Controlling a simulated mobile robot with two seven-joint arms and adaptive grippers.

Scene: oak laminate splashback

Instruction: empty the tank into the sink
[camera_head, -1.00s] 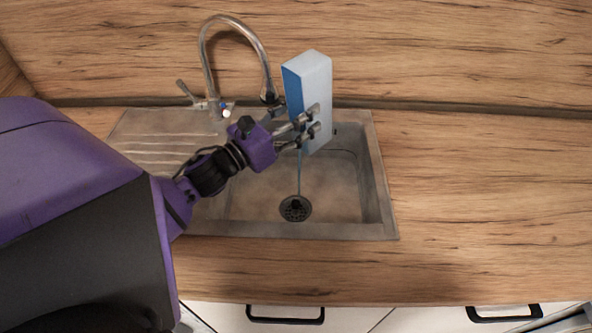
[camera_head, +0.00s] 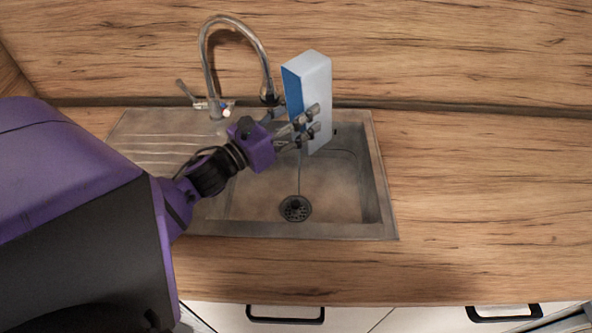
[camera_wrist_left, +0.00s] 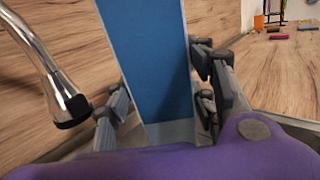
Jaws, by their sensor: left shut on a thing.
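The tank (camera_head: 318,95) is a tall white and blue box held above the back of the sink basin (camera_head: 255,190). My left gripper (camera_head: 308,128) is shut on the tank near its lower part. A thin stream of liquid falls from below the tank to the round dark drain (camera_head: 295,208); it is thinner than before. In the left wrist view the blue face of the tank (camera_wrist_left: 150,60) stands between the fingers of my left gripper (camera_wrist_left: 160,105). The inside of the tank is hidden. My right gripper is not in view.
The curved tap (camera_head: 262,50) arches just left of the tank, and its spout end (camera_wrist_left: 70,108) is close by in the left wrist view. A ribbed drainboard (camera_head: 150,145) lies left of the basin. The wooden counter (camera_head: 480,200) to the right is clear.

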